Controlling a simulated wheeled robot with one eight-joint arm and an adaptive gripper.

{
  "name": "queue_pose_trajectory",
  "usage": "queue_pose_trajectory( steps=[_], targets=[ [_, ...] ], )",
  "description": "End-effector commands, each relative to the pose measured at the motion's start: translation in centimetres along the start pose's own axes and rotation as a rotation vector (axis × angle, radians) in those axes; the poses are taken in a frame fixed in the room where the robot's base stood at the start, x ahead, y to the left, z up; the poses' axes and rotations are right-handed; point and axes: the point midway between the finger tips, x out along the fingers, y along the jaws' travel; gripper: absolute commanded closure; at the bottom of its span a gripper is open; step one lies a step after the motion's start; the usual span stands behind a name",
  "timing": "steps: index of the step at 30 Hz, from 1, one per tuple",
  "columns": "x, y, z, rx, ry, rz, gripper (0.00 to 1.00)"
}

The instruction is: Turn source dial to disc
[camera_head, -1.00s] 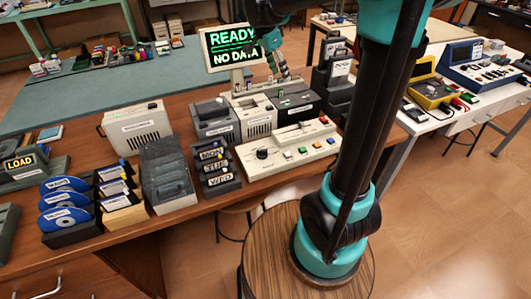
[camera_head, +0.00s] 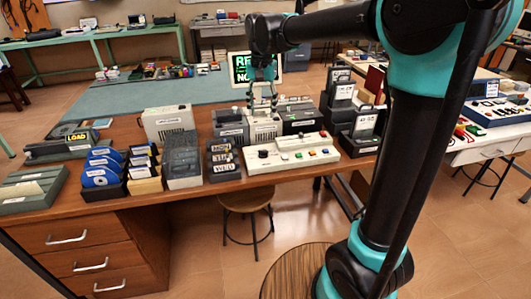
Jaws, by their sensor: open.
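The cream control panel (camera_head: 272,167) lies near the front edge of the wooden bench. A black dial (camera_head: 263,154) sits at its left end; its pointer setting is too small to read. A row of coloured buttons is to the right of the dial. My gripper (camera_head: 262,112) points down with its fingers apart, above and behind the panel, in front of the monitor (camera_head: 239,69). It looks empty and apart from the dial. The monitor's green text is partly hidden by my arm.
Grey and cream drive boxes (camera_head: 230,127) stand behind the panel. Label blocks (camera_head: 224,160), a grey file box (camera_head: 183,163) and blue discs in a rack (camera_head: 100,170) stand to the left. Dark card holders (camera_head: 358,143) stand to the right. A stool (camera_head: 246,198) is below.

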Motion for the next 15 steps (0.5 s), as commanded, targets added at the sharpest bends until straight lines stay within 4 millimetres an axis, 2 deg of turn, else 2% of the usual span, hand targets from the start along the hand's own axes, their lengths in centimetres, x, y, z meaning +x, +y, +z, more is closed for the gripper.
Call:
queue_pose_trajectory(
  steps=[15],
  targets=[
    [9.7, 0.1, 0.0, 0.003, 0.001, 0.001, 0.48]
  ],
)
